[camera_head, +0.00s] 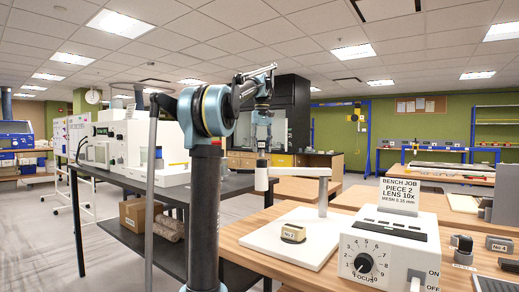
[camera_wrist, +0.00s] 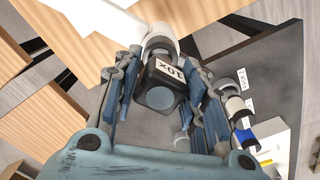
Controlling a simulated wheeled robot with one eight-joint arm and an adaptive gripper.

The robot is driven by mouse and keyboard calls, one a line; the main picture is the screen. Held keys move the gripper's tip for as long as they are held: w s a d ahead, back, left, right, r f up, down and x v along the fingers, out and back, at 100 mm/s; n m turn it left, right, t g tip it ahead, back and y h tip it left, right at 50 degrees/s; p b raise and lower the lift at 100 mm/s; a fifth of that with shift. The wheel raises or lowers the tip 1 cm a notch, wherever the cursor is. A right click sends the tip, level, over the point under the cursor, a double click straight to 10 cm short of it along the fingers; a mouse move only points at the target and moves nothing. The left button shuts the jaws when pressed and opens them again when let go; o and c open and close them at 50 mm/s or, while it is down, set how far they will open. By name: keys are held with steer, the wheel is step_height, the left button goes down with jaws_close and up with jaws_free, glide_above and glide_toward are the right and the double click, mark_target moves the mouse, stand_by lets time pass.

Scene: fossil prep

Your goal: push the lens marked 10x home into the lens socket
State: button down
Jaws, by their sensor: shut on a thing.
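The lens marked 10x (camera_wrist: 160,98) is a dark block with a pale label and a round glass face. In the wrist view it sits between the two fingers of my gripper (camera_wrist: 163,66), which is shut on it. A grey ring (camera_wrist: 161,44) lies just beyond the lens, against a white part. I cannot tell how far the lens is seated there. In the head view my gripper (camera_head: 262,133) hangs over the end of the white stand's arm (camera_head: 300,172). The lens and socket are too small to make out there.
A piece tagged No 2 (camera_head: 293,233) lies on the stand's white base (camera_head: 275,240). A focus control box (camera_head: 390,245) with a job sign (camera_head: 408,196) stands to its right. Other lens-like parts (camera_wrist: 236,106) stand on a dark bench in the wrist view.

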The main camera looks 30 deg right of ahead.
mark_target(262, 156)
steer(key=shift+f, duration=0.15)
steer(key=shift+f, duration=1.5)
steer(key=shift+r, duration=0.1)
steer(key=shift+r, duration=1.4)
steer(key=shift+m, duration=1.7)
steer(key=shift+f, duration=0.25)
steer(key=shift+f, duration=1.25)
